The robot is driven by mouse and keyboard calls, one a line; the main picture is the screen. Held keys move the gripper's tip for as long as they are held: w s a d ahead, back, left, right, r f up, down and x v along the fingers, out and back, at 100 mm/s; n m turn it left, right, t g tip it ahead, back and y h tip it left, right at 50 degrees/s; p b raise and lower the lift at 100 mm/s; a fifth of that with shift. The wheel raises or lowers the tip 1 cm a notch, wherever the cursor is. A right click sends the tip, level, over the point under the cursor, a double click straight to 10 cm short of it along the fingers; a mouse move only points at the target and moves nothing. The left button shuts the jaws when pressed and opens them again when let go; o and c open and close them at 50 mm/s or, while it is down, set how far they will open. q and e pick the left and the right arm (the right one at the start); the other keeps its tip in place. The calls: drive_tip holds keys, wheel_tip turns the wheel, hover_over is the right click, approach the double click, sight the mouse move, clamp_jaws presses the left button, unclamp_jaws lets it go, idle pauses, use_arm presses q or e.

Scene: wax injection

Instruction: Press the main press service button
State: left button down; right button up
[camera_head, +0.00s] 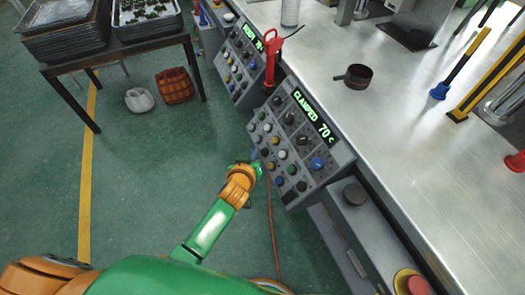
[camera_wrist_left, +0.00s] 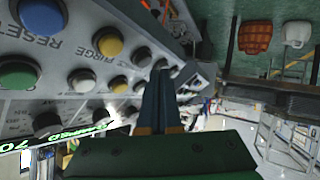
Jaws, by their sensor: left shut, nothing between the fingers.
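The near control panel (camera_head: 309,166) has a green display (camera_head: 313,117) reading "CLAMPED 70 c" and rows of coloured buttons and knobs. Its buttons fill the left of the left wrist view, with "RESET" and "PURGE" labels beside a blue button (camera_wrist_left: 42,17) and a yellow button (camera_wrist_left: 108,42). No service label is readable. My left gripper (camera_head: 257,157) is at the panel's lower left edge. In the left wrist view its shut, empty fingers (camera_wrist_left: 160,75) point at small buttons near the panel's edge; I cannot tell whether they touch. My right gripper is not in view.
A second control panel (camera_head: 238,68) stands farther back. A red-handled tool (camera_head: 271,58) is between the panels. The metal bench (camera_head: 400,110) holds a dark pot (camera_head: 358,75). A red emergency button (camera_head: 417,285) is at front right.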

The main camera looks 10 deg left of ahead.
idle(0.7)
use_arm(q)
drive_tip(key=shift+w+d+f+b, duration=0.2)
drive_tip(key=shift+d+f+b, duration=0.1)
drive_tip(key=shift+b, duration=0.1)
